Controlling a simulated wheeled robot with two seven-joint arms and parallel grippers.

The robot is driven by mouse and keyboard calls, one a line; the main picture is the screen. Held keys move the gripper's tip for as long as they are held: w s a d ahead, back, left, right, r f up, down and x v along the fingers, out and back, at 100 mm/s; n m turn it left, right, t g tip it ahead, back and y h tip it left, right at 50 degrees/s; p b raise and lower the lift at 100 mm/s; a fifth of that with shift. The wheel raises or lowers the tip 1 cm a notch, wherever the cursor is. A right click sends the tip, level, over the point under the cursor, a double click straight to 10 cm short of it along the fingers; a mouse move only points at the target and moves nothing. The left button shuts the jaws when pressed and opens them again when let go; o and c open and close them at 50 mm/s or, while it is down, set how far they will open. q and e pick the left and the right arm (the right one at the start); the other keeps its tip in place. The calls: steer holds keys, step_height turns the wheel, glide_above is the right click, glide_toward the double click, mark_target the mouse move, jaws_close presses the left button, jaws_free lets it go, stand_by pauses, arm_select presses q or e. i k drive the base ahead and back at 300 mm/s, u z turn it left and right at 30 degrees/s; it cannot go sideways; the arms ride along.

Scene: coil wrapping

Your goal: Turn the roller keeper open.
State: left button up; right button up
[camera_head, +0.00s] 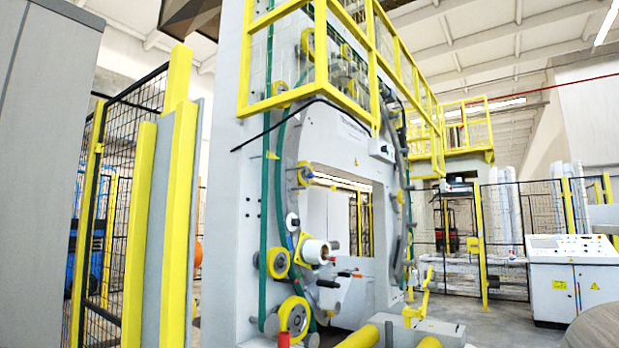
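The coil wrapping machine (227,190) fills the middle of the head view, with a rectangular opening through its grey frame. A white roll (316,251) sits on a yellow holder at the lower left of the opening. A small red-tipped lever (349,273) sticks out to the right just below it. Yellow rollers (294,318) stand along the lower ring. I cannot tell for certain which part is the roller keeper or whether it is shut. Neither of my grippers is in view.
A yellow crank-shaped bar (421,300) and thick yellow rollers (358,337) stand low in front. A white control console (567,278) is at the right. Yellow-framed mesh fences (118,190) stand left and behind. Grey floor (500,322) shows clear before the console.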

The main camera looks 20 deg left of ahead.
mark_target(311, 175)
steer(key=z, duration=0.5)
steer(key=k, duration=1.2)
steer(key=z, duration=0.65)
steer(key=i, duration=2)
steer(key=u, duration=0.2)
steer(key=i, duration=2.3)
steer(key=u, duration=0.7)
steer(key=i, duration=1.2)
steer(key=u, duration=2.05)
steer(key=i, duration=1.1)
steer(key=u, duration=0.9)
